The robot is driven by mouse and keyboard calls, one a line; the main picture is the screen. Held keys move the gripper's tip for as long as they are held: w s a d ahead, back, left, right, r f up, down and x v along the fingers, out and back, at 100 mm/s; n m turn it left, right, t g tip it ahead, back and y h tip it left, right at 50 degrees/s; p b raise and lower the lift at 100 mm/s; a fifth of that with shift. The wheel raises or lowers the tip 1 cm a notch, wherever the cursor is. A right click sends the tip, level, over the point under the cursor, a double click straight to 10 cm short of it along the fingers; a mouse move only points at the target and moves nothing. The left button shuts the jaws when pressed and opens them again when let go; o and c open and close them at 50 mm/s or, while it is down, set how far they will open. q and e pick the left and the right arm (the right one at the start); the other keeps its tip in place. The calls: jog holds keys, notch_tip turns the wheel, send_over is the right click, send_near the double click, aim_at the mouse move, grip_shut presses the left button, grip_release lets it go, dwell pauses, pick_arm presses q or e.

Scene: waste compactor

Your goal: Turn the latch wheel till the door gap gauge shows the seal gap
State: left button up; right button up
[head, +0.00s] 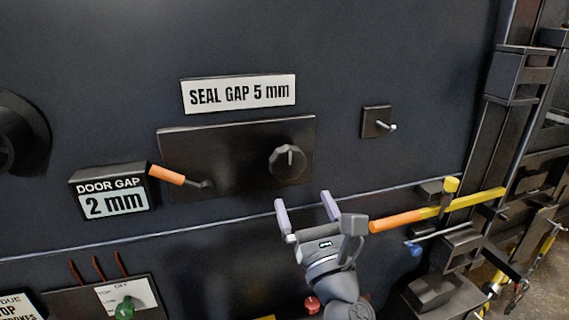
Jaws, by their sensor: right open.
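The door gap gauge (112,204) reads 2 mm. A white plate (239,94) above the panel reads "SEAL GAP 5 mm". A round dark fluted knob (287,162) with a pale pointer mark sits on the dark panel (230,145). Another dark round part (22,135) is cut off by the left edge. I cannot tell for sure which of these is the latch wheel. My right gripper (304,201) is open and empty, with its two pale fingers apart, just below the panel and the knob. My left gripper is not in view.
A lever with an orange grip (168,175) is at the panel's left. A small peg plate (377,122) is right of the panel. An orange and yellow bar (440,208) sticks out right of my gripper. A green knob (124,306) and a red button (312,304) are below.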

aim_at(289, 160)
jog(key=x, duration=0.8)
jog(key=shift+w+d+b, duration=0.1)
jog(key=shift+w+b, duration=0.25)
jog(key=shift+b, duration=0.05)
jog(key=shift+w+r, duration=0.25)
jog(key=shift+w, duration=0.25)
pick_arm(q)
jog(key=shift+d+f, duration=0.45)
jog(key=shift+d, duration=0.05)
pick_arm(e)
jog(key=c, duration=0.9)
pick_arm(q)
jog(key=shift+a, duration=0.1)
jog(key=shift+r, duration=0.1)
pick_arm(e)
jog(key=shift+n, duration=0.4)
